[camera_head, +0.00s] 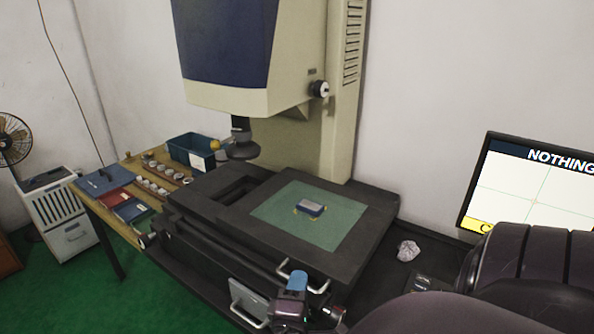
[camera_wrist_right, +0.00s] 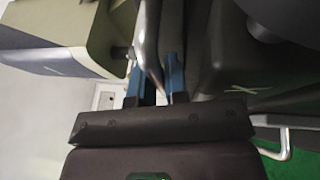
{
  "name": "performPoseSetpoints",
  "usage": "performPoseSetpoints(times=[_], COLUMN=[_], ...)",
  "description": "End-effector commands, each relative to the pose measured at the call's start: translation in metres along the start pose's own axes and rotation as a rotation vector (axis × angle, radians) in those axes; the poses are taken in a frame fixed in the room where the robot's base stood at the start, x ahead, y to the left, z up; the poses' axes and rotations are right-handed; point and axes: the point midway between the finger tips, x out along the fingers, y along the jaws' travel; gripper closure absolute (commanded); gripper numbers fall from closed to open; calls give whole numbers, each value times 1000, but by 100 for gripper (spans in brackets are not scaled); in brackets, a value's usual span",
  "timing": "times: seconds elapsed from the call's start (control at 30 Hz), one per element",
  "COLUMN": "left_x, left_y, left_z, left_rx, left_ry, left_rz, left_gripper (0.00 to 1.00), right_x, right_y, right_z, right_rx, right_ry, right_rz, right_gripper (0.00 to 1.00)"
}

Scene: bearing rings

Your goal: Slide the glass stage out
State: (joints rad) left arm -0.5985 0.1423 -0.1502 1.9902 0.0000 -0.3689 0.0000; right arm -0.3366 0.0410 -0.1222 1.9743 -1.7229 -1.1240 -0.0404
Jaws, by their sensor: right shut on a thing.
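The glass stage is a green-tinted pane (camera_head: 275,209) set in a dark frame (camera_head: 265,243) on the measuring machine's bed. A metal bar handle (camera_head: 318,290) sticks out from the frame's front edge. My right gripper (camera_head: 294,278), with blue fingers, is shut on this handle. In the right wrist view the handle's bar (camera_wrist_right: 148,45) passes between the two blue fingers of the right gripper (camera_wrist_right: 157,82). A small grey-blue part (camera_head: 311,207) with yellow feet sits on the glass. My left gripper is not in view.
A second metal handle (camera_head: 240,314) sits lower left on the machine. A crumpled ball (camera_head: 408,250) and a monitor (camera_head: 530,185) are at the right. A side table (camera_head: 128,163) with rings stands left.

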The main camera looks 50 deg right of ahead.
Motion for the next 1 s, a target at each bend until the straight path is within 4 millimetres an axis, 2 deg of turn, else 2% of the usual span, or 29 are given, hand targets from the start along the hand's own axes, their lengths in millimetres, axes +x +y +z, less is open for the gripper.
performPoseSetpoints(times=[0.03,0.2,0.57,1.0], left_x=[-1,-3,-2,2], left_y=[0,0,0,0], left_z=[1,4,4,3], left_rx=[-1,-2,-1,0], left_ry=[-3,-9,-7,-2], left_rz=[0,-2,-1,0], left_gripper=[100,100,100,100], right_x=[-1,0,2,25], right_y=[-1,-1,-1,-1], right_z=[1,1,-5,-61], right_rx=[-3,-2,-1,0], right_ry=[-1,-1,0,0], right_rz=[-2,-2,-2,-1], right_gripper=[85,62,62,62])
